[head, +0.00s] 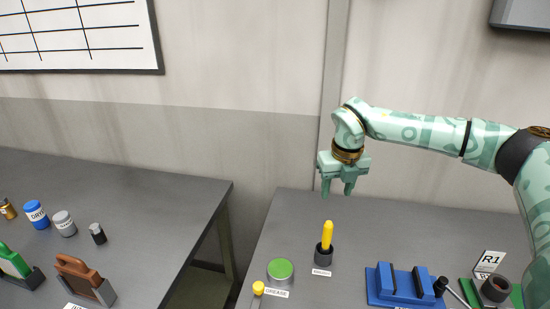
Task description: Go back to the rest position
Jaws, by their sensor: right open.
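My right gripper (337,188) hangs above the back of the right table (390,225) in the head view. Its fingers point down and stand apart, with nothing between them. It is raised above a yellow-handled tool (327,237) that stands upright in a small dark holder (323,256). The gripper appears clear of the tool. My right arm comes in from the right edge. My left gripper is not in view.
The right table also holds a green-topped grease tin (280,271), a blue fixture (402,285) and an R1 sign (490,262). The left table (150,200) holds a blue can (36,214), a grey can (64,223) and a brown block (84,277). A gap separates the tables.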

